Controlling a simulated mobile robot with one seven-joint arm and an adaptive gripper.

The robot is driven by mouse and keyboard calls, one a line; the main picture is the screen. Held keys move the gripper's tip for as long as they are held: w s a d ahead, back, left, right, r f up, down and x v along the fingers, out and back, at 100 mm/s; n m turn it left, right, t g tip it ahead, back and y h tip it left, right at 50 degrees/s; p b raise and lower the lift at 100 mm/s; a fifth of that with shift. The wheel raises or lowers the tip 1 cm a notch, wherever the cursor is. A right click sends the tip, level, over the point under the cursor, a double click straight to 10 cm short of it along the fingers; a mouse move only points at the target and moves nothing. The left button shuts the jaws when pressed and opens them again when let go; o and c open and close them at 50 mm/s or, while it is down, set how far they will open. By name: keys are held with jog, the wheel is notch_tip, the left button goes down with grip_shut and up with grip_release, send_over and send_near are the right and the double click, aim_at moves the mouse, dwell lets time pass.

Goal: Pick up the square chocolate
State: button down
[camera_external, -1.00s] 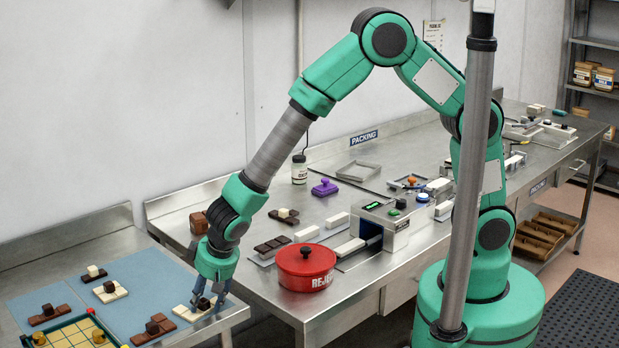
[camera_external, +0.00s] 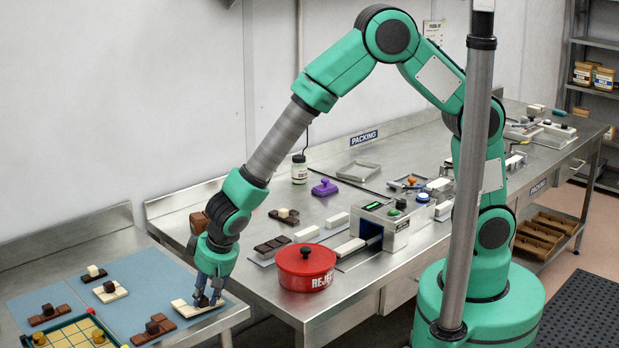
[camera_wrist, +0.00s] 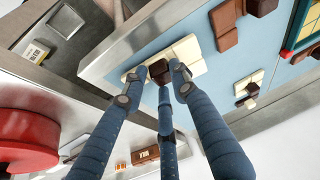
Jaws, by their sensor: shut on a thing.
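A dark square chocolate (camera_wrist: 158,72) sits between my three fingers in the wrist view. My gripper (camera_external: 208,300) is shut on it, over the white chocolate bar (camera_external: 184,310) near the right end of the blue mat (camera_external: 150,270). The square is partly hidden by the fingers in the external view, and I cannot tell whether it still touches the bar. The white bar also shows behind the fingers in the wrist view (camera_wrist: 187,50).
Other bars with squares on them lie on the mat to the left, including a brown bar (camera_external: 143,338). A green-edged tray (camera_external: 62,325) stands at the front left. A red reject pot (camera_external: 305,272) stands on the steel bench to the right.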

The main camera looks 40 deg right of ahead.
notch_tip(320, 180, up, 3)
jog(key=shift+f, duration=0.1)
jog(key=s+d+r, duration=0.1)
jog(key=s+d, duration=1)
jog(key=shift+d, duration=0.2)
jog(key=shift+s, duration=0.1)
jog(key=shift+a+r+p, duration=0.1)
jog(key=shift+r+p, duration=0.2)
jog(key=shift+p, duration=0.85)
jog(key=shift+n+h+p, duration=0.3)
jog(key=shift+n+p, duration=0.1)
jog(key=shift+p, duration=0.2)
jog(key=shift+f, duration=0.15)
jog(key=w+a, duration=0.3)
jog(key=w+a+f, duration=0.1)
jog(key=w+a, duration=0.3)
jog(key=w+a+p, duration=0.1)
jog(key=w+a, duration=0.3)
jog(key=shift+w+a+f, duration=0.1)
jog(key=shift+a+f, duration=0.15)
jog(key=shift+f, duration=1.75)
